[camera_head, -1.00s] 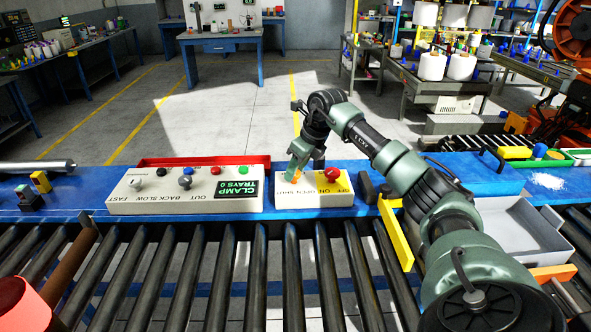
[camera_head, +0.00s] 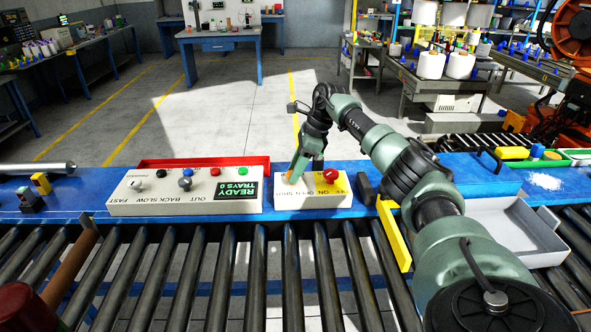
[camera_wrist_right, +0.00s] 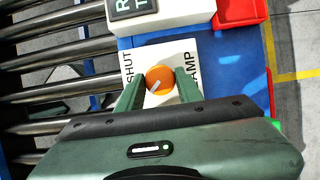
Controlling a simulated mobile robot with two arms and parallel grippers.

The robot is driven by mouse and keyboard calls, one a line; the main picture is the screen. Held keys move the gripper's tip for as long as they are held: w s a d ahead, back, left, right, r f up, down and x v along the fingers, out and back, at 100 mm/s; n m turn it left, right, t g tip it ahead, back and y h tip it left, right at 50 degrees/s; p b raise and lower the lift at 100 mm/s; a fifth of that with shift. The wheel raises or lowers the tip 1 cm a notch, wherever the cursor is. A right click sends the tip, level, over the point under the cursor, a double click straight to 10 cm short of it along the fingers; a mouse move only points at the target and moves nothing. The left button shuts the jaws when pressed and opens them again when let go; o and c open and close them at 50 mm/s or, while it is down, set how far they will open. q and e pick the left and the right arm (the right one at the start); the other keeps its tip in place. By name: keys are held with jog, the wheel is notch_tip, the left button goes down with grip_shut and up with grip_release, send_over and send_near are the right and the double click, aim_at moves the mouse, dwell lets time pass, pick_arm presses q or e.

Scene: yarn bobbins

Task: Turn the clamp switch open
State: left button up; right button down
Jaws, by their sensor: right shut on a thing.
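The clamp switch (camera_wrist_right: 159,75) is a round orange knob with a pale pointer line, on a small white box (camera_head: 318,203) lettered OPEN and SHUT. In the right wrist view my right gripper (camera_wrist_right: 160,88) has its two green fingers on either side of the knob, shut on it. The pointer line slants toward the lower left of that view. In the head view my right gripper (camera_head: 297,173) reaches down onto the left part of the white box and hides most of the knob. My left gripper is not in view.
A red button (camera_head: 330,175) sits on the same box, just right of the gripper. A wider control panel (camera_head: 150,208) to the left has a display (camera_head: 236,190) reading READY, TRAYS 0. A dark block (camera_head: 364,189) and a yellow bar (camera_head: 394,232) stand to the right. Rollers run in front.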

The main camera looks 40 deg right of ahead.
jog(key=shift+r, duration=0.1)
dwell(0.4)
jog(key=c, duration=0.9)
grip_release()
jog(key=shift+w, duration=0.1)
jog(key=shift+c, duration=0.2)
jog(key=shift+d+r, duration=0.1)
jog(key=shift+r, duration=0.15)
jog(key=b+v, duration=0.2)
jog(key=v, duration=0.5)
